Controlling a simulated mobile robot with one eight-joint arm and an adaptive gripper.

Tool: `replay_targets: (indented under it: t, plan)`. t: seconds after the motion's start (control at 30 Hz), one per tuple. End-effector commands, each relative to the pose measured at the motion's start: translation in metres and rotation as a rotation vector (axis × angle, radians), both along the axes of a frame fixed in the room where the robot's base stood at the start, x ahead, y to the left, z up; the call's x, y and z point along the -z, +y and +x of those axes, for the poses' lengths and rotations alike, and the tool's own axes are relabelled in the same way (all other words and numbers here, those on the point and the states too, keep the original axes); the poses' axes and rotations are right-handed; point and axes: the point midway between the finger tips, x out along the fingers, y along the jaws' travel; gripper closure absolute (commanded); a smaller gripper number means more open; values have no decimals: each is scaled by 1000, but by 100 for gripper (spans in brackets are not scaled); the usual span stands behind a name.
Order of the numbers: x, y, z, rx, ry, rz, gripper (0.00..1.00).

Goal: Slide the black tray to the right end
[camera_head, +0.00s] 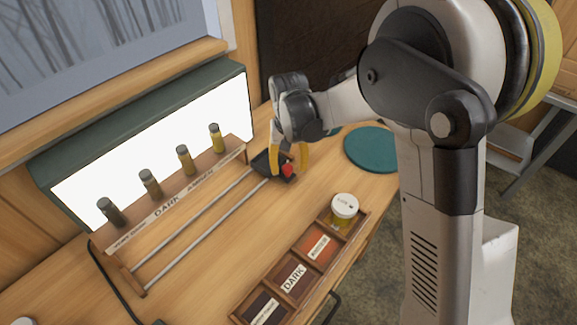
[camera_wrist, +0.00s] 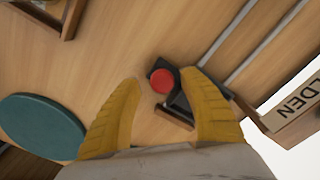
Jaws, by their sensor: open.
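The black tray (camera_head: 262,163) sits at the right end of the two metal rails (camera_head: 205,228), in front of the wooden bottle rack. A red knob (camera_head: 288,171) is on its near side. In the wrist view the knob (camera_wrist: 162,81) shows against the dark tray (camera_wrist: 180,101). My gripper (camera_head: 289,165) is open, its yellow fingers on either side of the knob. In the wrist view my gripper (camera_wrist: 160,82) frames the knob with gaps on both sides. Whether a finger touches the tray cannot be told; the right finger covers part of it.
Several small bottles (camera_head: 184,160) stand on the rack before a lit white panel (camera_head: 150,150). A teal round mat (camera_head: 371,149) lies right of the tray. A wooden compartment box (camera_head: 293,281) with labels and a white-lidded jar (camera_head: 345,205) is at the table's front edge.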

Motion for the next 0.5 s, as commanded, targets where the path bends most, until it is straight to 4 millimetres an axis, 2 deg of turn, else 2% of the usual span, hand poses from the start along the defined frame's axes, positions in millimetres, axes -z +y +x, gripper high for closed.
replay_targets:
  t: [0.17,0.5]
  plan:
    - [-12,0,-1,0,0,0,50]
    - [-84,0,0,1,0,0,50]
